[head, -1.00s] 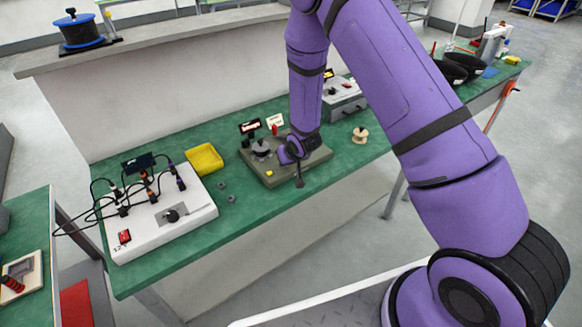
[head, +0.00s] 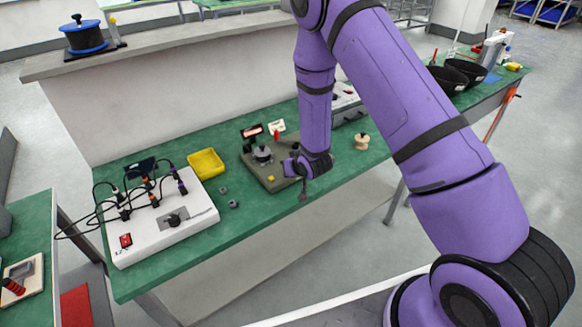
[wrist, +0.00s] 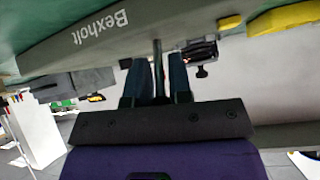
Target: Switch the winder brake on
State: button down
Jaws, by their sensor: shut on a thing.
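The winder is an olive-green box (head: 258,171) on the green bench, with a dark spool (head: 262,154) and a yellow button (head: 271,178) on top. In the wrist view its front face (wrist: 105,35) reads "Bexholt", upside down. A thin dark rod, which looks like the brake lever (wrist: 157,58), runs from the winder down between my fingers. My gripper (wrist: 157,84) is shut on this rod near the winder's front edge.
A white test box (head: 160,222) with cables stands at left, and a yellow tray (head: 206,164) stands between it and the winder. Small nuts (head: 233,204) lie near the front. A wooden spool (head: 361,142) and a grey instrument (head: 348,106) are at right.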

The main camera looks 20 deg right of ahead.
jog(key=c, duration=1.2)
grip_release()
jog(key=shift+s, duration=0.1)
jog(key=v, duration=1)
jog(key=shift+s+d+r, duration=0.1)
jog(key=shift+s+r, duration=0.1)
